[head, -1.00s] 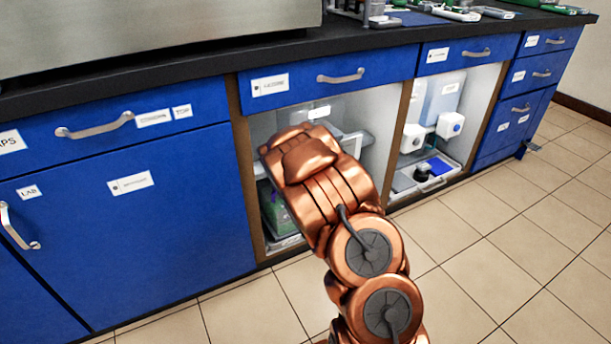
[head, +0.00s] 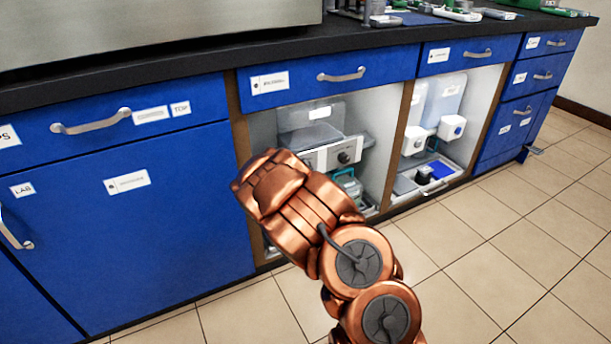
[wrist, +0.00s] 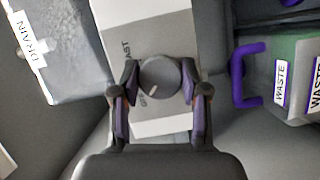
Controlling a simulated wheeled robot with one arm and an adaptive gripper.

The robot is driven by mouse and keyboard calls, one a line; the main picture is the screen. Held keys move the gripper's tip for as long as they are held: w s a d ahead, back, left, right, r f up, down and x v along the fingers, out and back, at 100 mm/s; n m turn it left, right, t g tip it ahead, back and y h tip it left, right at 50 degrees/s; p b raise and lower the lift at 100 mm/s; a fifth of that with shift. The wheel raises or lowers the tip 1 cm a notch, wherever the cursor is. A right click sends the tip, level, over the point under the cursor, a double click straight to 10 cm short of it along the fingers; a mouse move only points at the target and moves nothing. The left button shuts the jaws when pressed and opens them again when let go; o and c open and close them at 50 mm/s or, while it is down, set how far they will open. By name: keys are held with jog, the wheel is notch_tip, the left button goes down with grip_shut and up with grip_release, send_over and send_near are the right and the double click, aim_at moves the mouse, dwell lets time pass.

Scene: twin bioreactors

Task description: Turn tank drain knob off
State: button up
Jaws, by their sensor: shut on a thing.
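In the wrist view, a round grey knob (wrist: 160,78) with a short light mark sits on a white and grey panel (wrist: 135,22). The fingers of my gripper (wrist: 160,95) are shut on it, one on each side. Part of a printed word, "AST", shows beside it. A translucent tank (wrist: 66,60) labelled DRAIN is at the left. In the head view, a white panel with a dark knob (head: 345,157) shows under a clear tank (head: 312,125) in the open cabinet. My fingers are hidden behind my arm there; I cannot tell if this is the same knob.
A greenish container (wrist: 296,70) labelled WASTE, with a purple handle (wrist: 240,75), stands right of the panel. The right cabinet bay holds more white units (head: 451,127) and a tray (head: 420,188). A wooden divider (head: 400,145) separates the bays. The tiled floor is clear.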

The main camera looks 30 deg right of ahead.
jog(key=o, duration=1.1)
jog(key=shift+o, duration=0.2)
jog(key=shift+r, duration=0.15)
jog(key=shift+o, duration=0.2)
jog(key=r, duration=0.6)
jog(key=w+r, duration=0.1)
jog(key=r, duration=0.2)
jog(key=shift+r, duration=0.35)
jog(key=shift+s+d+r, duration=0.25)
jog(key=shift+s+r, duration=0.6)
jog(key=shift+r, duration=0.1)
jog(key=shift+c, duration=0.2)
jog(key=shift+w+a+f, duration=0.2)
jog(key=shift+w+f, duration=0.05)
jog(key=shift+f, duration=0.15)
jog(key=shift+w+a+f, duration=0.15)
jog(key=shift+w+f, duration=0.05)
jog(key=shift+f, duration=0.2)
